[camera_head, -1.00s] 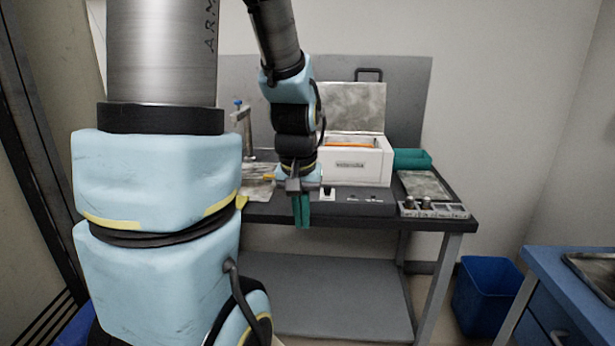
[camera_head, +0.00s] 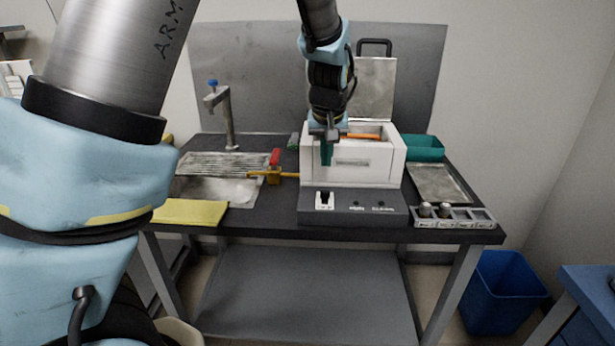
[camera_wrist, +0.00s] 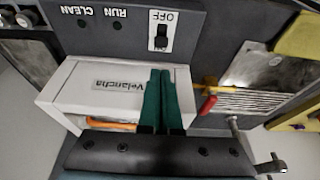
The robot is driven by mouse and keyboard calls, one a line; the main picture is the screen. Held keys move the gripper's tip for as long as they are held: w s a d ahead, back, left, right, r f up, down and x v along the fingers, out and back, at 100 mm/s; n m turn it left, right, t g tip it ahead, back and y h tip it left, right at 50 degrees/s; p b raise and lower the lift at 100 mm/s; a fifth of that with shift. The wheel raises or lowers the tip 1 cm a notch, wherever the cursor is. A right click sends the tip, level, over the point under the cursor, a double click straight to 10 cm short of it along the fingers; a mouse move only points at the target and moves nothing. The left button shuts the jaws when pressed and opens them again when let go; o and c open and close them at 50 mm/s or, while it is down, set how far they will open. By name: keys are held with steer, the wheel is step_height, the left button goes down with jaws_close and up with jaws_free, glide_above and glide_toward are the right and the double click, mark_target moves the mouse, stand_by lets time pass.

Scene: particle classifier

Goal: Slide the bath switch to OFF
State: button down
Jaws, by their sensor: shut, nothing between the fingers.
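The bath switch (camera_head: 324,200) is a small white plate with a black slider on the dark front panel of a white box-shaped bath (camera_head: 345,166). In the wrist view the switch (camera_wrist: 161,31) shows upside down, with OFF printed at the top of the picture. Its black knob sits low on the plate, at the end nearer the white box. My gripper (camera_head: 326,158) has green fingers, shut and empty. It hangs in front of the white box, above and behind the switch, apart from it. In the wrist view the fingertips (camera_wrist: 161,72) point toward the switch.
RUN and CLEAN buttons (camera_wrist: 99,24) are beside the switch. A red-handled yellow tap (camera_head: 273,172) and a sink (camera_head: 215,190) are to the left. A yellow cloth (camera_head: 190,212), a vial rack (camera_head: 453,216) and a teal bin (camera_head: 424,147) stand around. Space before the panel is free.

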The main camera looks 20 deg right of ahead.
mark_target(325, 195)
steer(key=shift+w, duration=0.1)
steer(key=p+x, duration=0.2)
steer(key=x, duration=0.8)
stand_by(0.4)
steer(key=shift+s+a, duration=0.3)
steer(key=shift+s, duration=0.35)
steer(key=shift+s+a, duration=0.3)
steer(key=shift+s, duration=0.35)
